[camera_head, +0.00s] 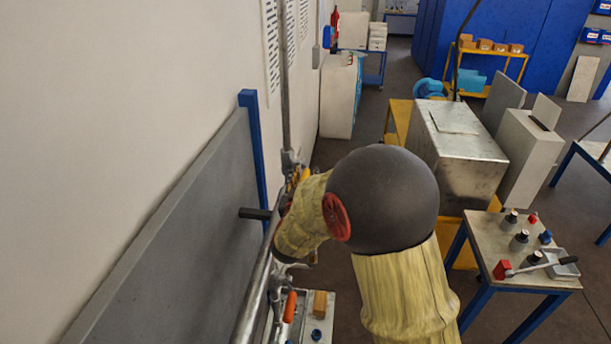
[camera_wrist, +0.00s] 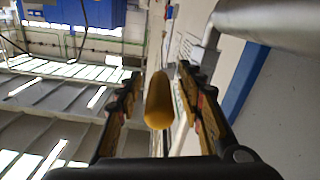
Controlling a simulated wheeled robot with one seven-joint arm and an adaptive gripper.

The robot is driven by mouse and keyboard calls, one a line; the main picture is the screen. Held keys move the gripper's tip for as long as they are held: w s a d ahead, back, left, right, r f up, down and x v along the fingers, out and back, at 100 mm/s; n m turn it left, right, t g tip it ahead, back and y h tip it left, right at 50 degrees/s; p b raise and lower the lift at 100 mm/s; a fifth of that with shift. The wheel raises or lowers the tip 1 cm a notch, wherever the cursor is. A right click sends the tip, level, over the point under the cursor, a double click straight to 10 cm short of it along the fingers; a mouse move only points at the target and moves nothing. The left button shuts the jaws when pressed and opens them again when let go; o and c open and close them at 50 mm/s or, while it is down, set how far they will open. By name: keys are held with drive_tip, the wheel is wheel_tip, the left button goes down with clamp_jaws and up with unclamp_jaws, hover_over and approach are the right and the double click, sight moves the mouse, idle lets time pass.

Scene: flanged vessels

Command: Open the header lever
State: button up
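A yellow-orange lever handle (camera_wrist: 158,102) with a rounded end shows in the wrist view, between the two fingers of my gripper (camera_wrist: 159,75). The gripper is open, with a gap visible on each side of the handle. The right finger looks nearer to it than the left. A grey header pipe (camera_wrist: 275,22) crosses the upper right of the wrist view. In the head view the pipe (camera_head: 253,298) runs along the wall panel; my arm hides the gripper and most of the lever there. An orange handle (camera_head: 290,306) shows lower down near the pipe.
A grey panel (camera_head: 170,235) with a blue post (camera_head: 253,140) stands along the left wall. A black rod (camera_head: 254,214) sticks out by the pipe. A bench (camera_head: 487,226) with small fittings stands at the right, a metal tank (camera_head: 455,150) behind it.

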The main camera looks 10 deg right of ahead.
drive_tip(key=shift+c, duration=0.7)
drive_tip(key=c, duration=0.7)
clamp_jaws()
